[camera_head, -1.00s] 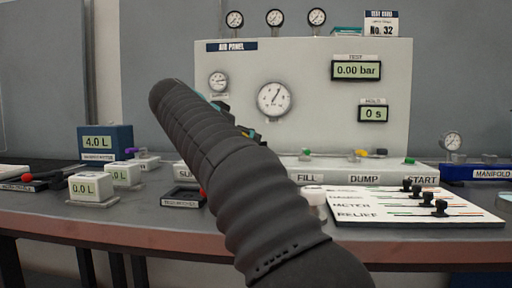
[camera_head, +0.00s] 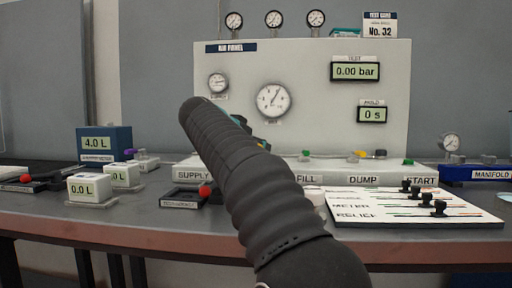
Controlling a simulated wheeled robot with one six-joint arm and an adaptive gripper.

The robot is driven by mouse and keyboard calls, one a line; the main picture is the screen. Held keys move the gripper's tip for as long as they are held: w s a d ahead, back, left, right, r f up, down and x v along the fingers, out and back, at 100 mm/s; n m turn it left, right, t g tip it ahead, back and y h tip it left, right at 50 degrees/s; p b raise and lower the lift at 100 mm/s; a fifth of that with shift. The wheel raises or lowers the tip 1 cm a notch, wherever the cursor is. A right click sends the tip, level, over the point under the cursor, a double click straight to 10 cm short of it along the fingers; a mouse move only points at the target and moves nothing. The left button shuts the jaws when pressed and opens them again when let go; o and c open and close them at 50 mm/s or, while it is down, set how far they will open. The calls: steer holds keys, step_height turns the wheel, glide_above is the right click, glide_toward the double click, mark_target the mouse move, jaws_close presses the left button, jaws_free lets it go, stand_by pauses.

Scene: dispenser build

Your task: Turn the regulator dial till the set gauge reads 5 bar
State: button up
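The air panel (camera_head: 330,125) stands upright at the back of the bench. Its larger middle gauge (camera_head: 272,100) has a needle pointing up and slightly right; its small label and numbers are too small to read. I cannot make out the regulator dial; my arm covers the panel's lower left part, where it may be hidden. My arm's dark ribbed sleeve crosses the middle of the view. Small dark, teal and yellow bits show beside the sleeve, but I cannot tell whether they belong to my gripper. The gripper's fingers do not show.
A smaller gauge (camera_head: 218,83) sits at the panel's upper left. The test display (camera_head: 356,71) reads 0.00 bar and the hold display (camera_head: 372,114) 0 s. A white lever board (camera_head: 350,211) lies at right. White boxes (camera_head: 88,187) and a blue meter (camera_head: 105,142) stand at left.

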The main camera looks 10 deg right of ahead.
steer(key=c, duration=0.4)
steer(key=shift+b, duration=0.3)
steer(key=shift+s+d+n+t+y+b, duration=0.1)
steer(key=shift+d+n+t+y+b, duration=0.05)
steer(key=shift+n+t+y+b, duration=0.4)
steer(key=shift+s+d+n+t+y+b, duration=0.15)
steer(key=shift+n+t+y+b, duration=0.45)
steer(key=shift+n+y, duration=0.5)
steer(key=n+t+y+p, duration=0.1)
steer(key=n+y, duration=0.1)
steer(key=shift+r+n+y, duration=0.15)
steer(key=shift+n+y, duration=0.2)
steer(key=shift+d+n+t+y+p, duration=0.1)
steer(key=shift+n+t+y+p, duration=0.3)
steer(key=shift+n+y, duration=0.5)
steer(key=shift+y, duration=0.2)
